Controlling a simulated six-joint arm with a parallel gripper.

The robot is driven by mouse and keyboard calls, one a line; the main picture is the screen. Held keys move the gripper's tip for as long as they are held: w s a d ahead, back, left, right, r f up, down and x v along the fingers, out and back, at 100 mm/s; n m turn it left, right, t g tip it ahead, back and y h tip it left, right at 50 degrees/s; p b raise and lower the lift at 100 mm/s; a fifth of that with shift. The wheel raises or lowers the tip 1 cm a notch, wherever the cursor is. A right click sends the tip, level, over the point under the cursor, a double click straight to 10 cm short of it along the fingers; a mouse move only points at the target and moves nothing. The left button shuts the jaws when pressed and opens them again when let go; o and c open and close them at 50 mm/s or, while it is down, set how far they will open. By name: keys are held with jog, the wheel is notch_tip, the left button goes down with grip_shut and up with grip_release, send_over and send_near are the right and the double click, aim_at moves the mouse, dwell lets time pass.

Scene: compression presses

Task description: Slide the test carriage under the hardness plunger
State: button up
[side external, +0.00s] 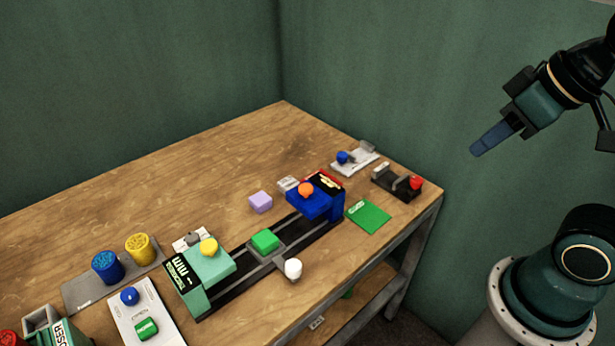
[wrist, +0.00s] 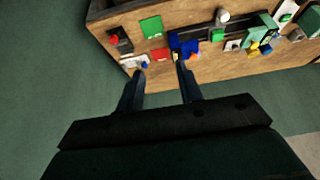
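The test carriage (side external: 268,254) sits on a dark rail between two presses, with a green block (side external: 264,240) on it and a white knob (side external: 293,268) at its front side. A teal press (side external: 207,270) with a yellow knob and an N/mm label stands at the rail's left end. A blue press (side external: 315,203) with an orange knob stands at the right end. I cannot tell from the labels which holds the hardness plunger. The wrist view shows the white knob (wrist: 222,16) near the top. My gripper (wrist: 160,68) is open and empty, high off the table's right end.
A green mat (side external: 368,217) and a black block with a red knob (side external: 397,183) lie right of the rail. A lilac cube (side external: 260,202) lies behind it. Blue and yellow cylinders (side external: 123,258) stand on a grey tray at left. The table's back left is clear.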

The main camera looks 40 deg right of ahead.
jog(key=shift+c, duration=0.3)
jog(key=shift+w, duration=0.1)
jog(key=c, duration=0.7)
jog(key=shift+w+a+r, duration=0.1)
jog(key=shift+w+r, duration=0.15)
jog(key=shift+w, duration=0.2)
grip_shut()
jog(key=w+a+f+n+g+h, duration=0.1)
jog(key=w+a+n+g, duration=0.1)
jog(key=w+a+n, duration=0.45)
jog(key=w+a+f+n+g, duration=0.2)
jog(key=w+a, duration=0.2)
jog(key=w, duration=0.6)
jog(key=w+a+f+n+g+h, duration=0.1)
jog(key=a+f+n, duration=0.2)
jog(key=a+f, duration=0.5)
jog(key=w+a+f+n+g+h, duration=0.1)
jog(key=w+a+f+n+h, duration=0.1)
jog(key=a+f, duration=0.7)
jog(key=shift+w+a+f+n+g, duration=0.2)
jog(key=shift+w+a+n+g, duration=0.15)
jog(key=shift+a+n, duration=0.6)
